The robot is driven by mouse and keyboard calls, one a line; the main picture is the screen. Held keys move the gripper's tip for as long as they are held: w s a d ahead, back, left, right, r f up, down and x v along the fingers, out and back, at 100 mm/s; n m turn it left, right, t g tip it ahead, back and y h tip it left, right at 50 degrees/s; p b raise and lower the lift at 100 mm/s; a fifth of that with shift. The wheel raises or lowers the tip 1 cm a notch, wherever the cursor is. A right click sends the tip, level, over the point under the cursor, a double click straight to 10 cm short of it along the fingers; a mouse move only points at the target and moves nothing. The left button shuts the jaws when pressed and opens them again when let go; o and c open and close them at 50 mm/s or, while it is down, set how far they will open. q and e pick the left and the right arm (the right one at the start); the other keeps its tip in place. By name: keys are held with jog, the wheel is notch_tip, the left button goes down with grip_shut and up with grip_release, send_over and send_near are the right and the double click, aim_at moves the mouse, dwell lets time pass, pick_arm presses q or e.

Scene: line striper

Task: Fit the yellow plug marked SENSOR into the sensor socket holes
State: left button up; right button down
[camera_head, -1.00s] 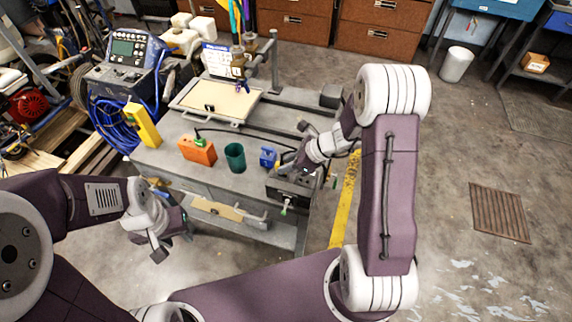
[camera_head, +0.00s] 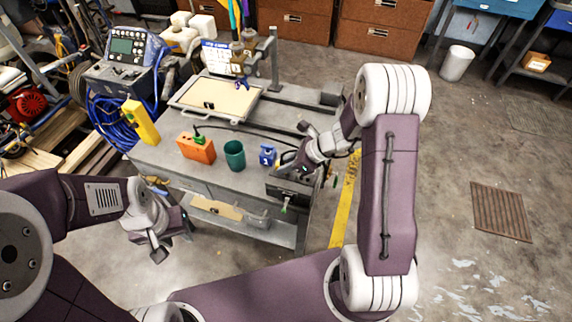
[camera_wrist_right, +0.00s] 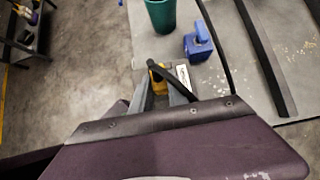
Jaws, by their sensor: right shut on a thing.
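The yellow plug (camera_wrist_right: 157,84) shows between the fingers of my right gripper (camera_wrist_right: 163,92) in the right wrist view, with a black cable beside it. The gripper is shut on it; its marking cannot be read. In the head view my right gripper (camera_head: 298,168) is over the near right corner of the bench, above a dark box (camera_head: 284,190) with a green plug on its front. The sensor socket holes cannot be made out. My left gripper (camera_head: 170,243) appears open and empty, low in front of the bench.
A blue object (camera_head: 267,155) stands close left of my right gripper. Farther left are a green cup (camera_head: 235,156), an orange box (camera_head: 196,150) and a yellow block (camera_head: 141,123). A cream board (camera_head: 216,98) lies at the back of the grey bench (camera_head: 180,180).

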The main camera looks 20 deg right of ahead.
jog(key=shift+f+b, duration=0.7)
jog(key=shift+b, duration=0.05)
jog(key=c, duration=1.2)
grip_release()
jog(key=o, duration=0.3)
jog(key=shift+r, duration=0.1)
